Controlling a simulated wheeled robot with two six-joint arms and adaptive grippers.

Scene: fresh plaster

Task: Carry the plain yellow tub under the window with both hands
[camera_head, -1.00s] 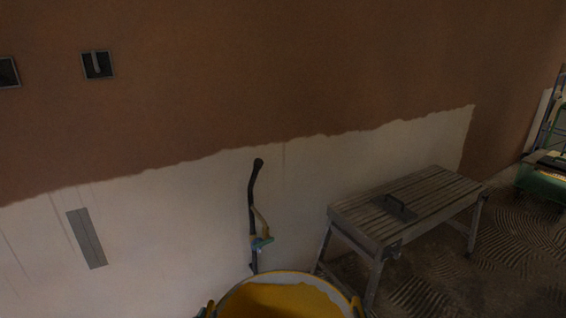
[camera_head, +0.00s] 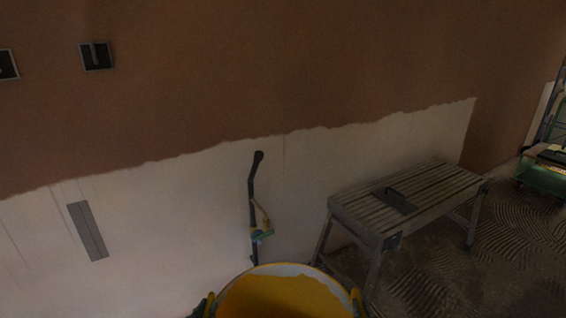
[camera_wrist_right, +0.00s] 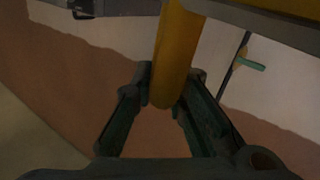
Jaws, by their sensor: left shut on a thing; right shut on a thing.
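The yellow tub (camera_head: 300,268) is at the bottom edge of the head view, in front of me, with its open top showing and its lower part out of frame. My left gripper (camera_head: 207,304) shows only in part at the tub's left side, shut on its handle. My right gripper (camera_wrist_right: 163,92) is shut on a yellow handle (camera_wrist_right: 172,55) of the tub in the right wrist view. In the head view it barely shows at the tub's right side. No window is in view.
A slatted work bench (camera_head: 405,200) with a dark float (camera_head: 395,200) on it stands right of the tub. A long-handled dark tool (camera_head: 254,205) leans on the half-plastered wall ahead. A green cart (camera_head: 545,175) is at far right. Textured floor (camera_head: 500,265) lies clear right of the bench.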

